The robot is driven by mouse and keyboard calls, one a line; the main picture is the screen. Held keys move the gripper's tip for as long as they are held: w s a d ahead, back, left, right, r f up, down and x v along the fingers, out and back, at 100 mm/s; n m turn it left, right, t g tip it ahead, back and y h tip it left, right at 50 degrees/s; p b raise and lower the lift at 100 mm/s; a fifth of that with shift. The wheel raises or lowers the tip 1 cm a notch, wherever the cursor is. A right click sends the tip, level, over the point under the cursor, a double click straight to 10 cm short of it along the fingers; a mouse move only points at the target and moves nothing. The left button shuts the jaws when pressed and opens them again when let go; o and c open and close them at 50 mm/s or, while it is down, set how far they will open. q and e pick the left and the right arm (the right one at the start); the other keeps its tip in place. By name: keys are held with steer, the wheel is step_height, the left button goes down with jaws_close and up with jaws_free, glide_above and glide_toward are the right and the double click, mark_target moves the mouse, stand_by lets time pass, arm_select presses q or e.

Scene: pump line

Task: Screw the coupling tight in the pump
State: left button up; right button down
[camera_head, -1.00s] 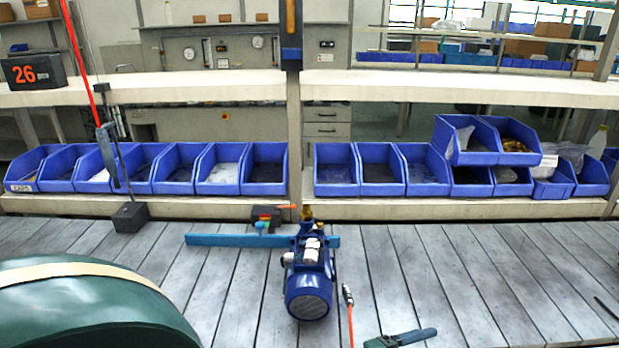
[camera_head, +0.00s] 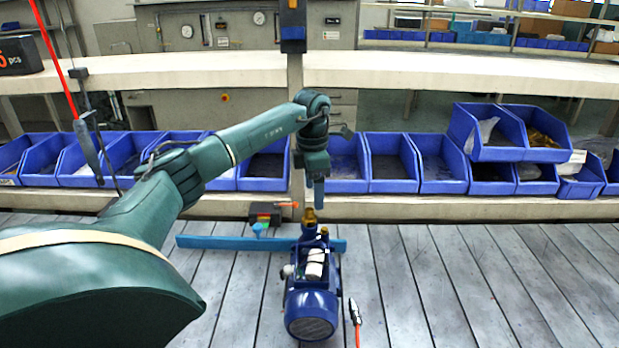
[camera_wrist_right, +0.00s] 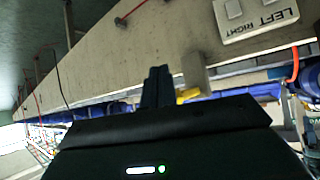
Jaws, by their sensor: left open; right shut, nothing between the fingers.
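The blue pump (camera_head: 313,290) stands on the grey slatted bench in the head view. The brass coupling (camera_head: 310,215) sits upright at the pump's far end. My left gripper (camera_head: 318,204) points down just above the coupling and is open; its fingers overlap in this view, and whether they touch the brass cannot be told. My right gripper (camera_wrist_right: 157,72) shows in the right wrist view with its dark fingers together and nothing between them. It is not in the head view.
Blue bins (camera_head: 395,163) line the shelf behind the bench. A blue bar (camera_head: 220,242) lies behind the pump, with a small dark box (camera_head: 264,213) beyond it. A red-hosed tool (camera_head: 354,312) lies right of the pump. The bench at right is clear.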

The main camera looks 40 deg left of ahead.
mark_target(309, 209)
arm_select(q)
steer(key=shift+s+a+r, duration=0.15)
steer(key=shift+a+r, duration=0.3)
steer(key=shift+a, duration=0.25)
steer(key=shift+d+f, duration=0.1)
steer(key=shift+f, duration=0.8)
step_height(309, 209, down, 2)
steer(key=shift+f+b, duration=0.1)
steer(key=shift+b, duration=0.6)
steer(key=shift+f+b, duration=0.3)
steer(key=shift+f, duration=0.2)
arm_select(e)
steer(key=shift+w+a+f, duration=0.1)
steer(key=shift+w+f, duration=0.1)
steer(key=shift+f, duration=0.05)
arm_select(q)
steer(key=shift+p, duration=0.4)
arm_select(e)
steer(key=shift+s+r, duration=0.1)
steer(key=shift+r, duration=0.15)
arm_select(q)
steer(key=shift+f, duration=0.3)
arm_select(e)
steer(key=shift+f, duration=0.15)
arm_select(q)
steer(key=shift+f+b, duration=0.4)
steer(key=shift+f, duration=0.3)
arm_select(e)
steer(key=shift+f, duration=0.25)
steer(key=shift+r, duration=0.25)
